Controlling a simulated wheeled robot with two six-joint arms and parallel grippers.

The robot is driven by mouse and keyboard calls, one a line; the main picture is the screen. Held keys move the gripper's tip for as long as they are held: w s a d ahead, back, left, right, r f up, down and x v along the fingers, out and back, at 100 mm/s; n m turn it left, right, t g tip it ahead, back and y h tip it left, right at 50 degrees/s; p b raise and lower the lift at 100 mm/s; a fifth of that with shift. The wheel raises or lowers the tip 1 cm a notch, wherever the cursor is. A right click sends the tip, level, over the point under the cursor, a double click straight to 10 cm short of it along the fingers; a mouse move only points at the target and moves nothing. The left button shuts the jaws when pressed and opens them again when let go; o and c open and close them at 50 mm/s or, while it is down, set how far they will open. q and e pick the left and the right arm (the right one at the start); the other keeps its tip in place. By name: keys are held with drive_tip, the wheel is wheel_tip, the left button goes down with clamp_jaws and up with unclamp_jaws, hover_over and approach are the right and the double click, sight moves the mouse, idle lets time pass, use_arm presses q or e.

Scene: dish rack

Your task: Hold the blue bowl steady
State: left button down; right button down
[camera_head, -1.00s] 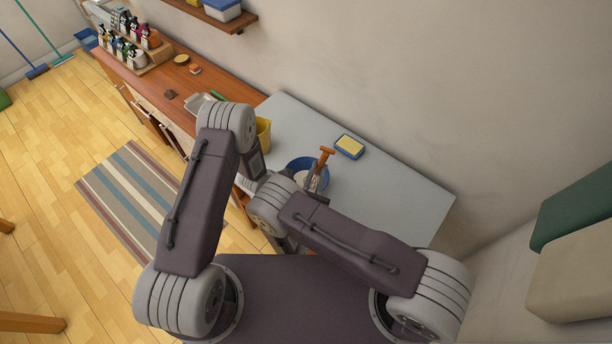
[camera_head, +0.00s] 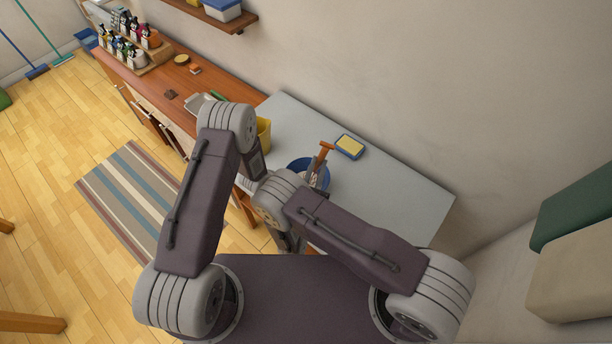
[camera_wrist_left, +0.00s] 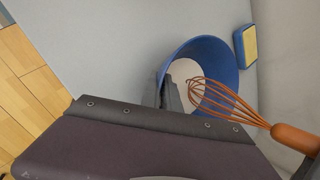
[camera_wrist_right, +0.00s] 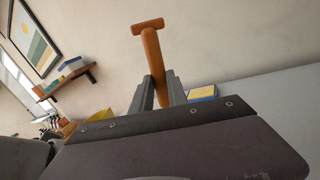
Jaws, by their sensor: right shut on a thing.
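The blue bowl (camera_head: 296,164) stands on the grey worktop. In the left wrist view the bowl (camera_wrist_left: 220,58) shows its pale contents. My left gripper (camera_wrist_left: 168,92) is at the bowl's near wall, its fingers close together with the wall between them; the arms hide it in the head view. My right gripper (camera_wrist_right: 159,88) is shut on the orange whisk's handle (camera_wrist_right: 151,55). The whisk (camera_head: 325,148) leans over the bowl. In the left wrist view its wire end (camera_wrist_left: 225,103) is over the bowl's opening; whether it touches the contents is unclear.
A yellow and blue sponge (camera_head: 349,147) lies on the worktop (camera_head: 400,195) behind the bowl. A yellow container (camera_head: 263,134) stands to the left of the bowl. The worktop's right part is clear. A wall rises behind it.

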use_arm(q)
drive_tip(key=shift+w, duration=0.15)
use_arm(e)
drive_tip(key=a, duration=0.5)
use_arm(q)
drive_tip(key=shift+a, duration=0.15)
drive_tip(key=shift+w, duration=0.1)
use_arm(e)
drive_tip(key=w+d, duration=0.1)
drive_tip(key=d, duration=0.1)
drive_tip(key=w+d, duration=0.2)
drive_tip(key=d, duration=0.1)
drive_tip(key=shift+w+d, duration=0.15)
drive_tip(key=shift+d, duration=0.15)
drive_tip(key=s+a+r, duration=0.1)
drive_tip(key=s+r, duration=0.2)
drive_tip(key=r, duration=0.7)
drive_tip(key=shift+a+r, duration=0.25)
drive_tip(key=shift+a, duration=0.15)
idle(0.9)
drive_tip(key=shift+s, duration=0.1)
idle(0.5)
